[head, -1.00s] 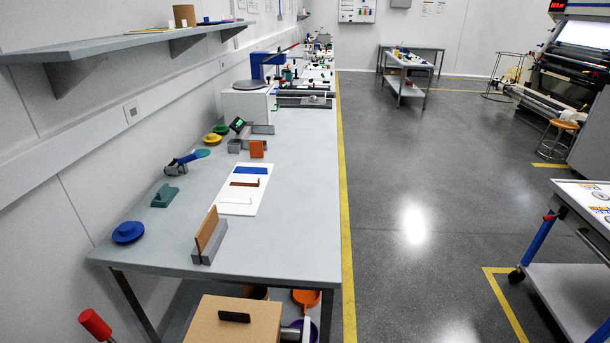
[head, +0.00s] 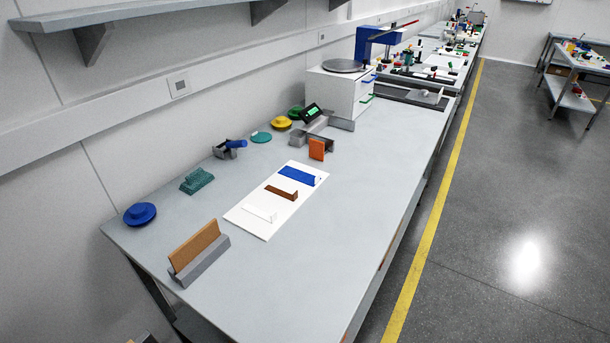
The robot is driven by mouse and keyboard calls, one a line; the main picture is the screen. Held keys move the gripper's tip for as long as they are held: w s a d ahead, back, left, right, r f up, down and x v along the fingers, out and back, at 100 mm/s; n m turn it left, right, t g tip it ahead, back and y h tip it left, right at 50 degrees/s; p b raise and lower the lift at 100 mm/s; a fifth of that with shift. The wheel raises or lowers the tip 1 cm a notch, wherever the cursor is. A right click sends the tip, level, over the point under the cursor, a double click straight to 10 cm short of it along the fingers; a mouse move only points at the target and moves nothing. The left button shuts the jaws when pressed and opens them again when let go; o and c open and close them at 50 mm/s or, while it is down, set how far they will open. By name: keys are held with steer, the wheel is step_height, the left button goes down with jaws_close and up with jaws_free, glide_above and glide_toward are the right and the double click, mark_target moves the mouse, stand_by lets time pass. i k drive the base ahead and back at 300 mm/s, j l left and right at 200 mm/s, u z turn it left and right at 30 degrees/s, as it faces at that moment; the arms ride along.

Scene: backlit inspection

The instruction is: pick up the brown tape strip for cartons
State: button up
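The brown tape strip (head: 281,193) lies on a white sheet (head: 250,222) on the grey bench, with a small raised tab at its right end. A blue strip (head: 299,176) lies just beyond it and a white strip (head: 260,213) just nearer, both on the same sheet. All three lie apart from each other. My gripper is not in view.
A brown board (head: 194,244) stands upright in a grey holder (head: 203,262) at the bench's near end. Blue, teal, yellow and green round pieces and a tape dispenser (head: 229,149) line the wall side. An orange block (head: 317,149) stands beyond the sheet. The right half of the bench (head: 370,200) is clear.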

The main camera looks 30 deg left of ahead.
mark_target(292, 197)
steer(key=i+l, duration=0.1)
steer(key=i, duration=3.55)
steer(key=i+u, duration=0.1)
steer(key=u, duration=0.3)
steer(key=i+u, duration=0.1)
steer(key=u, duration=0.3)
steer(key=i+u, duration=0.15)
steer(key=u, duration=0.25)
steer(key=l+u, duration=0.1)
steer(key=u, duration=0.3)
steer(key=i, duration=0.05)
